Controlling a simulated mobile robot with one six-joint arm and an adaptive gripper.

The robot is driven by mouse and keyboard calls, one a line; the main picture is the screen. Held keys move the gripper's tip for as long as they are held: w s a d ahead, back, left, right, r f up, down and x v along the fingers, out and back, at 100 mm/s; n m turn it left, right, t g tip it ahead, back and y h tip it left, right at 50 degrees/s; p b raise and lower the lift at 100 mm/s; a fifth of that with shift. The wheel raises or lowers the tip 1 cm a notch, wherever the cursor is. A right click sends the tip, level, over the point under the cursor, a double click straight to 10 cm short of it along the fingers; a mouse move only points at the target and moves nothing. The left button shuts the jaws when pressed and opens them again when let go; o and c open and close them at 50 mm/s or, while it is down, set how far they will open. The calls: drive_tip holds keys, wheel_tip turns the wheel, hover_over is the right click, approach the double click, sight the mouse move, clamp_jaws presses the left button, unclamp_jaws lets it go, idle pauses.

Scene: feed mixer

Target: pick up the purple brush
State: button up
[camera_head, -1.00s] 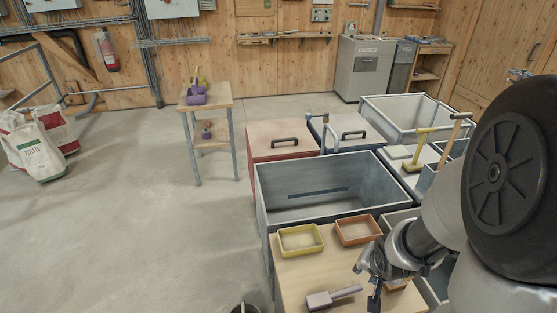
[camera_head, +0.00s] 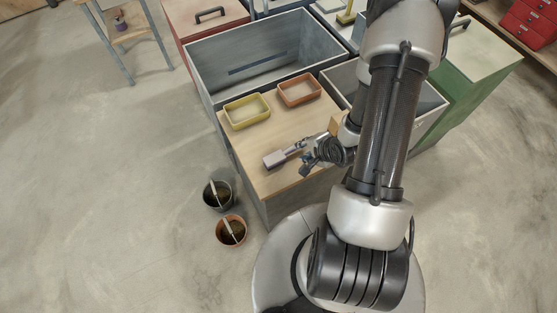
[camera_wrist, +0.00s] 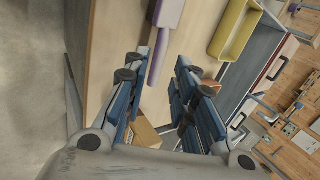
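A pale purple tool with a block-like head and a straight handle, which looks like the purple brush (camera_head: 275,159), lies on the wooden table. It also shows at the top of the wrist view (camera_wrist: 168,12), its handle running down toward my fingers. My gripper (camera_head: 308,160) is low over the table at the handle end. In the wrist view my gripper (camera_wrist: 165,62) has its blue fingers apart, with the handle end at or between the tips. I cannot tell whether they touch it. The bristles are not visible.
A yellow tray (camera_head: 247,111) and an orange tray (camera_head: 299,91) stand behind the brush on the table (camera_head: 287,190). A grey bin (camera_head: 262,62) is behind them. Two pots (camera_head: 231,230) stand on the floor left of the table. A small purple item (camera_head: 120,24) sits on a distant shelf.

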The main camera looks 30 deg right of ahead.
sight(292, 149)
drive_tip(key=b+x, duration=0.4)
drive_tip(key=x, duration=0.9)
drive_tip(key=shift+d, duration=0.1)
clamp_jaws()
